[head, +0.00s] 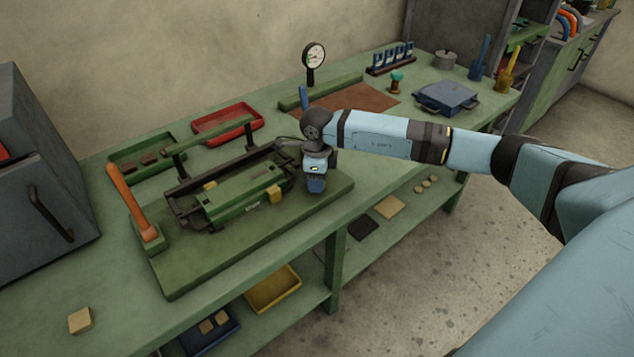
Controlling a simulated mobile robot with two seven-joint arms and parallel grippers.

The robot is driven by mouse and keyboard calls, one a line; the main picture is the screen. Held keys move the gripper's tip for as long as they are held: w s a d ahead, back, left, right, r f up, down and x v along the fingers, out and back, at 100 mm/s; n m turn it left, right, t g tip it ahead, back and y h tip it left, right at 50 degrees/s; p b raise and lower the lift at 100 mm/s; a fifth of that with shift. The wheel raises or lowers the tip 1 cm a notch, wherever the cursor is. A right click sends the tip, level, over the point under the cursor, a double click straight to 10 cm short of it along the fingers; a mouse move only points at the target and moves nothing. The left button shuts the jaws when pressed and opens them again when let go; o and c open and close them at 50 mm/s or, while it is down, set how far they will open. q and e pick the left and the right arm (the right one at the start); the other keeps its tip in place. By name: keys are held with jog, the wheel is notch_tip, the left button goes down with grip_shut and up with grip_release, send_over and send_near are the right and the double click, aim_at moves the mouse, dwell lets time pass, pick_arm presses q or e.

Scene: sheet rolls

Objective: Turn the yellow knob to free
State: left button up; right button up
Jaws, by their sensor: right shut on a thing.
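The green sheet-roll machine (240,192) stands on a green base board (215,255) on the bench. It has a dark frame and two small yellow blocks, one at its left (210,187) and one at its front right (273,194). My right gripper (316,187) points down at the machine's right end, above the board's right part. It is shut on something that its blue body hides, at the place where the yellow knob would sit. No knob shows clearly, so I cannot tell its setting. My left gripper is not in view.
An orange-handled lever (133,202) rises at the board's left. A red tray (228,125) and green tray (147,155) lie behind. A dial gauge (314,56) and blue box (445,99) stand farther back. The front left bench has free room around a wooden block (80,321).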

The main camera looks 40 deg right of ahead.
jog(key=n+b, duration=0.1)
jog(key=n, duration=0.1)
jog(key=shift+f+n, duration=0.1)
jog(key=shift+n, duration=0.3)
jog(key=n+b, duration=0.1)
jog(key=n, duration=0.1)
jog(key=shift+n+b, duration=0.75)
jog(key=shift+n, duration=0.35)
jog(key=shift+n+b, duration=0.35)
jog(key=shift+n, duration=0.45)
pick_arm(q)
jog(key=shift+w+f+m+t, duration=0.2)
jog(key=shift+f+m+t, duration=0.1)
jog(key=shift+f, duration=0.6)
pick_arm(e)
jog(key=shift+n, duration=0.3)
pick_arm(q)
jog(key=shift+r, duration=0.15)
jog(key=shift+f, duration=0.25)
pick_arm(e)
jog(key=o, duration=0.9)
jog(key=shift+o, duration=0.2)
